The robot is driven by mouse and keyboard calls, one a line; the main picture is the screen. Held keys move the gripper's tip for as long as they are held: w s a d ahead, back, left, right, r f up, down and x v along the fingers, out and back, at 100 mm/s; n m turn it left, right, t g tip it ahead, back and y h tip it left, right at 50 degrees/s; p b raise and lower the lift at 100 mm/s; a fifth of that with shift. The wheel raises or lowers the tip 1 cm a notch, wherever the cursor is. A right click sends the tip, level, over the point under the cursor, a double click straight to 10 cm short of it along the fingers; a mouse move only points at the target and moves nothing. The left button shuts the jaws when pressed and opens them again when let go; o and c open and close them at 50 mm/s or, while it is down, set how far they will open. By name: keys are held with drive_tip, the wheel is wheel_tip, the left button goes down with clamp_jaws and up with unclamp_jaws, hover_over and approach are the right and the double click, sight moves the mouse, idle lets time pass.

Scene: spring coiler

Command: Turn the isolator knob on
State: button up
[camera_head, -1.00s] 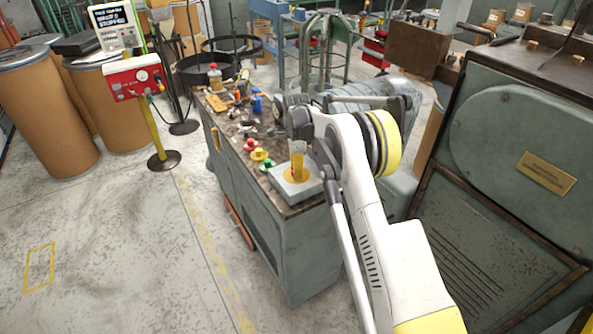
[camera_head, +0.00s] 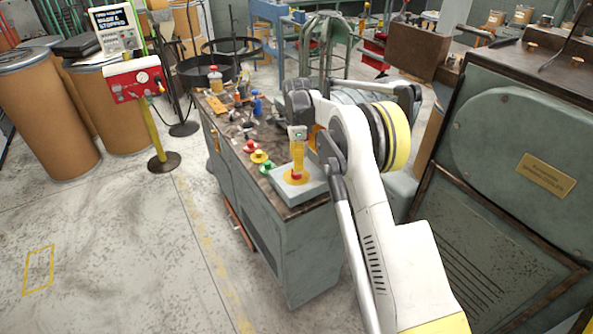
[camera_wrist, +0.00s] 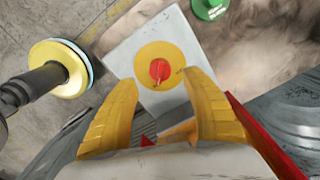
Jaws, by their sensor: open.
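The isolator knob (camera_wrist: 159,70) is red and round and sits on a yellow disc (camera_wrist: 172,52) on top of a pale grey box (camera_wrist: 127,52). In the head view the red knob (camera_head: 296,177) shows on the box at the near end of the workbench. My gripper (camera_wrist: 163,88) is open, with its two yellow fingers apart and the knob beyond and between their tips. In the head view my gripper (camera_head: 297,160) hangs over the box, pointing down. No contact with the knob is visible, though the exact gap cannot be told.
Red, yellow and green buttons, including the green one (camera_head: 266,167), stand beside the box on the workbench (camera_head: 283,207). Tools and bottles lie farther back on it. A large grey machine (camera_head: 510,160) stands at right.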

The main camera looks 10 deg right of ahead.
wheel_tip(320, 180, up, 7)
drive_tip(key=shift+f, duration=0.1)
idle(0.3)
drive_tip(key=s+r+n+t, duration=0.3)
drive_tip(key=s+r+n, duration=0.6)
drive_tip(key=s+r, duration=0.85)
drive_tip(key=s+f+n+t, duration=0.1)
drive_tip(key=s+f+n, duration=0.1)
drive_tip(key=s, duration=0.6)
drive_tip(key=s+f+n+t, duration=0.1)
drive_tip(key=s+n, duration=0.3)
drive_tip(key=s, duration=0.4)
drive_tip(key=s+f+n+t, duration=0.2)
drive_tip(key=s+f+n, duration=0.1)
drive_tip(key=s, duration=0.5)
drive_tip(key=shift+s+f+n, duration=0.2)
drive_tip(key=shift+f+n, duration=0.2)
drive_tip(key=shift+n, duration=0.1)
